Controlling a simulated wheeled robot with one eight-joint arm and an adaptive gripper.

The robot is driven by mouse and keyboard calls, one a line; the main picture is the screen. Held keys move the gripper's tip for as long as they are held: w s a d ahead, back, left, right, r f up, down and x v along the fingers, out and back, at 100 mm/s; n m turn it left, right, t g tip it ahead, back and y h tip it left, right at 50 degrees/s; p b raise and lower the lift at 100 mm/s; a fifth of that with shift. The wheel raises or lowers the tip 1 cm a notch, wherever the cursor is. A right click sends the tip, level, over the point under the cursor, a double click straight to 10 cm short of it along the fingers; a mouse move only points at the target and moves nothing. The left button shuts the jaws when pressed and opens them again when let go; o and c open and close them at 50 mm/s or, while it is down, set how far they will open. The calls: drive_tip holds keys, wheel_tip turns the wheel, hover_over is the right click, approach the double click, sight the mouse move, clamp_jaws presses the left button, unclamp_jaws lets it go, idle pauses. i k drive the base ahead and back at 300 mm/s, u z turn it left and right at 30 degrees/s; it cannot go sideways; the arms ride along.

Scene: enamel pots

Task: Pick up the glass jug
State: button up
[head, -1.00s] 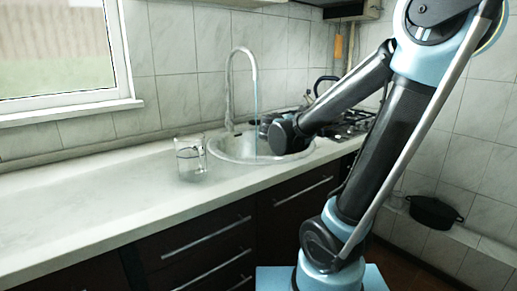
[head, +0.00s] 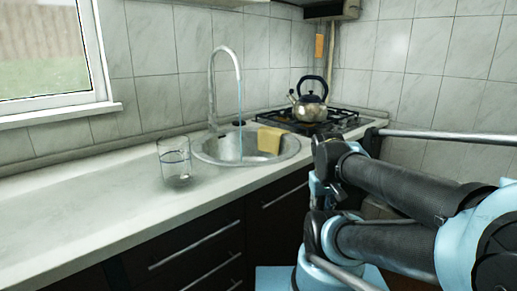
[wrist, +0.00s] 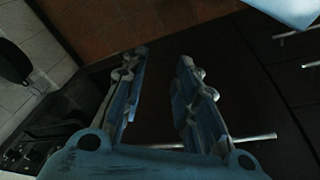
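The glass jug (head: 176,164) is clear and stands upright on the pale countertop, left of the sink, in the head view. My gripper (wrist: 158,72) is open and empty in the wrist view, with its two fingers apart over dark cabinet fronts and brown floor. In the head view my gripper end is low in front of the counter, right of the sink and well apart from the jug. The jug is not in the wrist view.
A round sink (head: 211,151) with a tall running faucet (head: 212,92) lies right of the jug. A yellow cloth (head: 270,140) hangs at the sink. A kettle (head: 309,108) stands on the gas stove (head: 340,122). The countertop (head: 75,195) left of the jug is clear.

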sight(173, 151)
drive_tip(key=u, duration=1.2)
drive_tip(key=k, duration=0.35)
drive_tip(key=z, duration=0.85)
